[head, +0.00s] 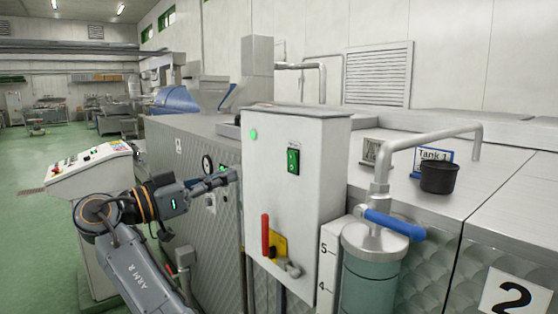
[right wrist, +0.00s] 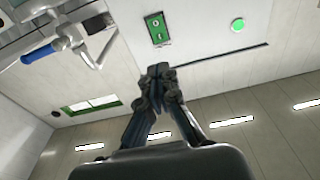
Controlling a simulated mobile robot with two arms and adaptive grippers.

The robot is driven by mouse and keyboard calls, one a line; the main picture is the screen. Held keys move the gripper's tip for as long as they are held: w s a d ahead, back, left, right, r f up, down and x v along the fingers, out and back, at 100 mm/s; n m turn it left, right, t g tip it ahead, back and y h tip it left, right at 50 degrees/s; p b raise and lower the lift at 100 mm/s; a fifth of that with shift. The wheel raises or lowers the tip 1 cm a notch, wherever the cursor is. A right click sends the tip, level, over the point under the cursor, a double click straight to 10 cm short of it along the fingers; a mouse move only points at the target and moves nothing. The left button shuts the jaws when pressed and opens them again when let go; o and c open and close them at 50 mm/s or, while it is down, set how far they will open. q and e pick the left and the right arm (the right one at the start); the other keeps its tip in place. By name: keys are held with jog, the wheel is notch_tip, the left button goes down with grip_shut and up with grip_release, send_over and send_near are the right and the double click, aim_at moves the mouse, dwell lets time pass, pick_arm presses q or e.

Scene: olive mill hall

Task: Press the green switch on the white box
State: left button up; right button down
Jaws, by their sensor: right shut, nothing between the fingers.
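The white box (head: 295,190) stands in the middle of the head view. Its green switch (head: 293,161) is a small rocker plate on the front face; it also shows near the top of the right wrist view (right wrist: 157,28). A round green lamp (head: 253,135) sits to the left of the switch on the same face. My right gripper (head: 232,177) is shut and empty, left of the box and a little lower than the switch. In the right wrist view its closed fingertips (right wrist: 158,70) lie below the switch, apparently apart from it. My left gripper is not in view.
A red lever handle (head: 265,235) sticks out low on the box. To the right are a glass cylinder (head: 369,285) with a blue-handled pipe (head: 395,222) and a black cup (head: 439,177) on a steel top. A control console (head: 88,170) stands behind my right arm.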

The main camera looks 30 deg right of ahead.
aim_at(291, 155)
jog(key=shift+d, duration=0.15)
jog(key=d+p, duration=0.2)
jog(key=d, duration=0.2)
jog(key=d+r+p, duration=0.1)
jog(key=d+p, duration=0.1)
jog(key=d, duration=0.2)
jog(key=w+d+p, duration=0.1)
jog(key=d, duration=0.3)
jog(key=shift+d+r+p, duration=0.3)
jog(key=shift+r+p, duration=0.1)
jog(key=shift+d+f, duration=0.1)
jog(key=shift+d, duration=0.45)
jog(key=shift+d, duration=0.1)
jog(key=shift+d, duration=0.1)
